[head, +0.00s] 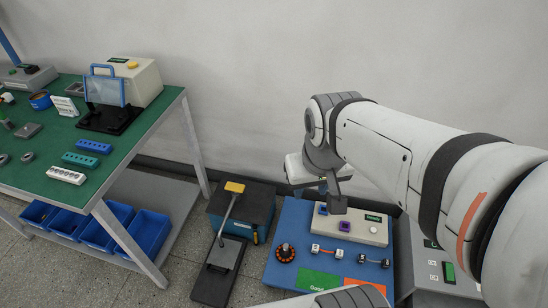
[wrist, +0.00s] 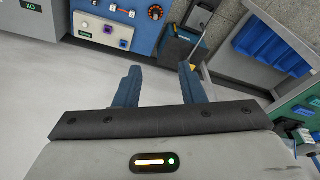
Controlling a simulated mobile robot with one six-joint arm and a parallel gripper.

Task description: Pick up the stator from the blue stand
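A round dark part with orange-red segments around its rim (head: 286,253) lies on the left of a blue-topped stand (head: 300,225). It looks like the stator, though it is small in view. It also shows at the top of the wrist view (wrist: 155,12), on the blue surface (wrist: 143,40).
The stand also bears a white box (head: 365,228), small linked parts (head: 327,250), a green "Good" patch (head: 318,280) and an orange patch (head: 365,284). A green-topped workbench (head: 60,135) is farther left.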

